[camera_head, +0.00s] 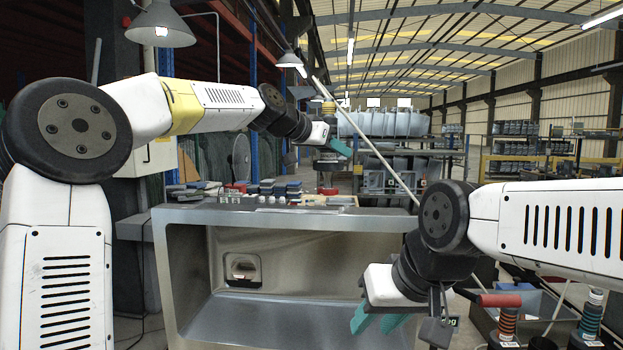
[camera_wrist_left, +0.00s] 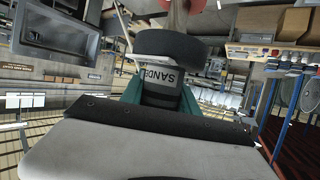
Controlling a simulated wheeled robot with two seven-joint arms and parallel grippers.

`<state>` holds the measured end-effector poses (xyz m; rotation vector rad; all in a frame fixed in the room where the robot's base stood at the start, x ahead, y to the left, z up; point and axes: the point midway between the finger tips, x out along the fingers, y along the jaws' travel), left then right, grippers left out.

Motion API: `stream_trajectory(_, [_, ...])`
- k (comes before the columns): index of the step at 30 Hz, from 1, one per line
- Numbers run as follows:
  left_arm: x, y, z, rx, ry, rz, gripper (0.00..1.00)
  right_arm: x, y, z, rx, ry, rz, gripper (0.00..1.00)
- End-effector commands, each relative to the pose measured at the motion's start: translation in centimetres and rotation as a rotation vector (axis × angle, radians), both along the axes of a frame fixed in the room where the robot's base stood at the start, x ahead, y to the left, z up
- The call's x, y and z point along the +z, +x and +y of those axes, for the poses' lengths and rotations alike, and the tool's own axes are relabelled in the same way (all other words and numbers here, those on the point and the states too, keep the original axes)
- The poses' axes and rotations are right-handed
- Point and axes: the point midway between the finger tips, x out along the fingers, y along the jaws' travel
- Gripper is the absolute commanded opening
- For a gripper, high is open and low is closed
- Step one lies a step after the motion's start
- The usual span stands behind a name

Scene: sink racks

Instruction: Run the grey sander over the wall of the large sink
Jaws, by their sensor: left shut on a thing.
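The large steel sink (camera_head: 310,258) stands in front of me with its hollow facing me and a drain opening in its back wall. My left gripper (camera_head: 336,148) is above and behind the sink's top edge, shut on the grey sander (camera_head: 327,163). In the left wrist view, the sander (camera_wrist_left: 160,82) shows a grey body with part of its lettering and a wide black disc (camera_wrist_left: 168,47) at its far end. The sander is apart from the sink wall. My right gripper (camera_head: 380,321) is low, before the sink's right side, with its teal fingers apart and nothing between them.
Small blocks and boxes (camera_head: 280,188) lie behind the sink's top edge. Other tools with ringed handles (camera_head: 507,322) stand at the lower right near a grey bin (camera_head: 545,312). A lamp (camera_head: 161,26) hangs at the upper left. The sink's hollow is empty.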

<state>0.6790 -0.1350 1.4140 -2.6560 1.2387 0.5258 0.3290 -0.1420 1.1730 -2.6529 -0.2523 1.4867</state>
Motion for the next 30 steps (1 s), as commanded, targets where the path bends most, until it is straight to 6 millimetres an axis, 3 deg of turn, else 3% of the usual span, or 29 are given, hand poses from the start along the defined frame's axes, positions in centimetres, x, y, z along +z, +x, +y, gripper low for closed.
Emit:
stream_trajectory(18, [-4.8, -0.4, -2.0, 0.0, -0.002, -0.001, 0.0, 0.0, 0.0, 0.0, 0.0, 0.0, 0.0, 0.36])
stream_trajectory(30, [-5.4, -0.5, -2.3, 0.001, -0.001, -0.003, 0.0, 0.0, 0.0, 0.0, 0.0, 0.0, 0.0, 0.36])
